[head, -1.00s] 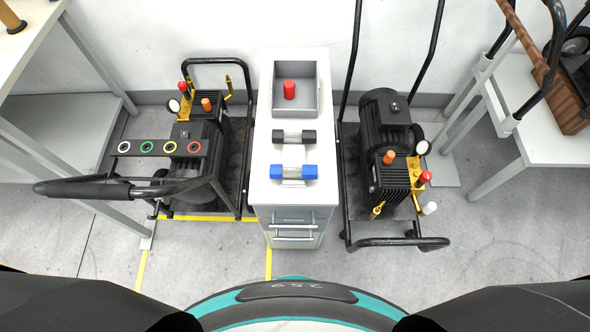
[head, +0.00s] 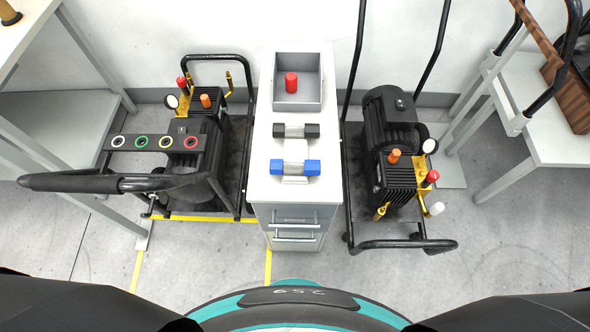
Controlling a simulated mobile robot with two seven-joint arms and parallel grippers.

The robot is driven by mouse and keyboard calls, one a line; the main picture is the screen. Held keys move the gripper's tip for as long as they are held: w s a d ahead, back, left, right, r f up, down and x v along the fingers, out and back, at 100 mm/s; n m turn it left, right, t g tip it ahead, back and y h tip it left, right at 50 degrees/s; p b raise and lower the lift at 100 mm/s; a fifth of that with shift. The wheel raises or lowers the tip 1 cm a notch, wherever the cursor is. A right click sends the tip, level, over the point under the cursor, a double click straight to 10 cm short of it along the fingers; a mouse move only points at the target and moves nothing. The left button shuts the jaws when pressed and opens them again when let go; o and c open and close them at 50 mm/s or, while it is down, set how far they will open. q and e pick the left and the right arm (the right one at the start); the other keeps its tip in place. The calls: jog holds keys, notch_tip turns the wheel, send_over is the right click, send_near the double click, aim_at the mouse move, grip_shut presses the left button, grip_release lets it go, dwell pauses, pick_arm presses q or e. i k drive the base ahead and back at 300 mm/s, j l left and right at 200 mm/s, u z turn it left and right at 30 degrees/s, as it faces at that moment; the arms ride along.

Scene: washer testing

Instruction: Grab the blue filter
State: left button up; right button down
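The blue filter (head: 312,168) lies on the white top of the narrow cabinet (head: 268,188), near its front end. It has blue ends and a white middle, and sits across a pale holder. A similar filter with dark ends (head: 312,131) lies just behind it. Only dark parts of my arms show at the bottom corners. Neither gripper is in view.
A grey tray (head: 276,103) with a red cylinder (head: 291,82) stands at the back of the cabinet. Black pump carts flank the cabinet, left (head: 165,183) and right (head: 388,243). White tables stand at both sides. The floor in front is clear.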

aim_at(278, 166)
jog(key=z, duration=1.25)
jog(key=k+j+z, duration=0.2)
jog(key=k, duration=0.25)
jog(key=k+j+z, duration=0.2)
jog(key=k, duration=0.25)
